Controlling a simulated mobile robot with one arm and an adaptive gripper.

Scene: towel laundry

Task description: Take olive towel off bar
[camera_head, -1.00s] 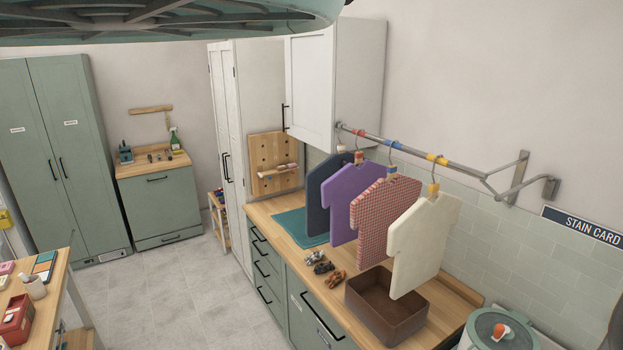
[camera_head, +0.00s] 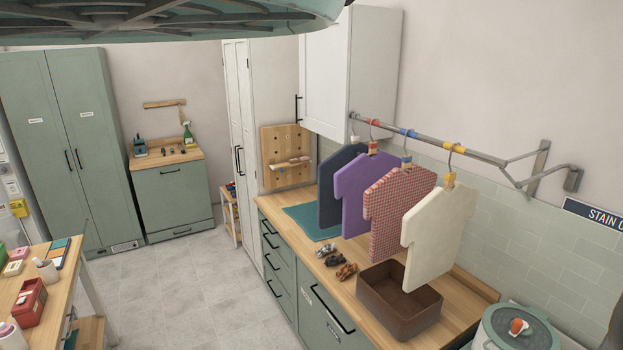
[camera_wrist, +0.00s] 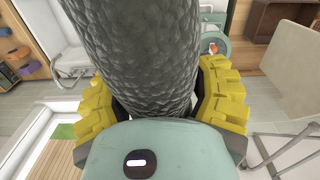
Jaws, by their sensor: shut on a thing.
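In the wrist view the yellow ribbed fingers of my gripper (camera_wrist: 160,98) are closed on both sides of a thick, dark grey, rough-textured roll (camera_wrist: 140,45). The roll runs up out of the top of the picture, and its lower end is hidden behind my gripper's body. It looks grey, so I cannot tell whether it is the olive towel. The head view shows neither my gripper nor an olive towel. A metal bar (camera_head: 480,155) on the right wall carries navy, purple, red-checked and cream shirt shapes on hangers.
Below the bar a wooden counter (camera_head: 465,305) holds a brown open box (camera_head: 385,315) and a teal mat (camera_head: 312,222). A pale round-lidded bin (camera_head: 515,330) stands at the lower right. A wooden table (camera_head: 60,290) is at left. The floor (camera_head: 165,295) between is clear.

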